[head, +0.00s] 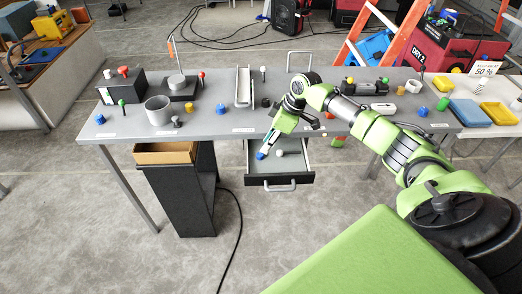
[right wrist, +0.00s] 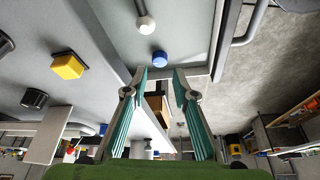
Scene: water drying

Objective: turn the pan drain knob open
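A shallow grey pan (head: 297,160) with a black front and a handle (head: 281,187) extends from under the table. A blue knob (head: 260,156) and a pale ball-ended lever (head: 279,153) are in it; I cannot tell which is the drain knob. My right gripper (head: 268,149) points down at the blue knob. In the right wrist view its teal fingers (right wrist: 160,84) are apart and empty, with the blue knob (right wrist: 160,58) just beyond the tips. The white ball (right wrist: 146,25) is farther out. My left gripper is not in view.
The grey table (head: 220,128) above the pan carries several knobs, a metal cup (head: 158,111) and boxes. A black bin (head: 183,195) stands left of the pan. In the right wrist view, a yellow knob (right wrist: 67,66) and black knob (right wrist: 35,98) are at left.

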